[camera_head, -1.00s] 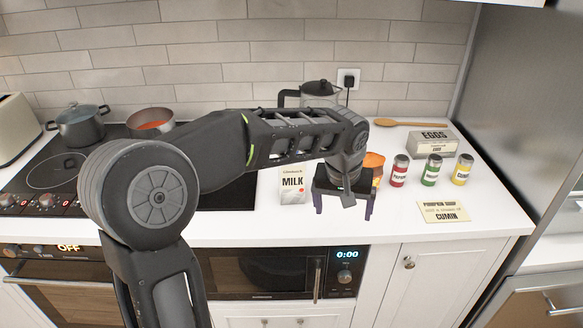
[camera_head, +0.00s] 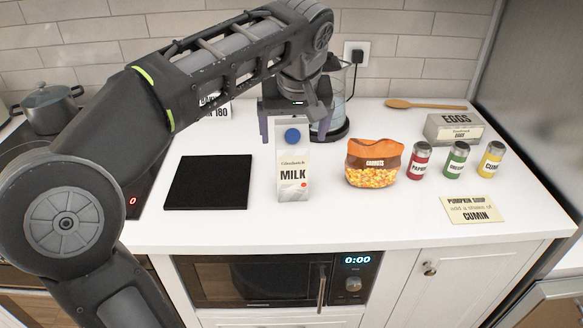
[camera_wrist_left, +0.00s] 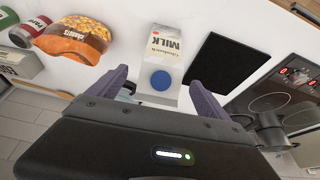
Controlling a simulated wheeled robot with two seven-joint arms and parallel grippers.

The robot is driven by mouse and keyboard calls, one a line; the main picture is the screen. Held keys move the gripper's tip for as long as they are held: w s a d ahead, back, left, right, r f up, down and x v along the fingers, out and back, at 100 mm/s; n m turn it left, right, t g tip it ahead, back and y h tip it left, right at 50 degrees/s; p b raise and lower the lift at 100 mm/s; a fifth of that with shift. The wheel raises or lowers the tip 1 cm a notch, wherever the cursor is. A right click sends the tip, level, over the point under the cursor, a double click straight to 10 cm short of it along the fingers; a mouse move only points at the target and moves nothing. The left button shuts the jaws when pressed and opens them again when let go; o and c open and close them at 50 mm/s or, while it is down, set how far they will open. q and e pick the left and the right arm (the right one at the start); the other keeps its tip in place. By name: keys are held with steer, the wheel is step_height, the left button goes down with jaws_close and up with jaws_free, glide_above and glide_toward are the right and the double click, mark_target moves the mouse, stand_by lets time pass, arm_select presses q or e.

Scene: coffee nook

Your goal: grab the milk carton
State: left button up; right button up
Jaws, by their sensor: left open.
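The milk carton (camera_head: 293,172) is white with a blue cap and stands upright on the white counter. In the left wrist view the carton (camera_wrist_left: 166,52) points its cap toward my palm. My left gripper (camera_head: 291,134) is open and empty, at the carton's far side in the head view. Its two purple fingers show to either side of the carton's top, and the carton hides part of the gripper. In the left wrist view the gripper (camera_wrist_left: 160,84) has its fingertips spread around the cap end. I cannot tell whether they touch it. My right gripper is not in view.
An orange carrots bag (camera_head: 373,164) stands right of the carton, then several spice jars (camera_head: 456,161). A black square board (camera_head: 208,182) lies to the left. A glass appliance (camera_head: 340,95) is close behind my gripper. A recipe card (camera_head: 472,209) lies front right.

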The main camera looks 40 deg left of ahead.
mark_target(291, 151)
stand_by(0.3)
arm_select(q)
steer(key=shift+x, duration=1.3)
steer(key=shift+x, duration=2.65)
steer(key=shift+a+r, duration=0.1)
steer(key=shift+a, duration=0.05)
steer(key=shift+r, duration=0.1)
jaws_close()
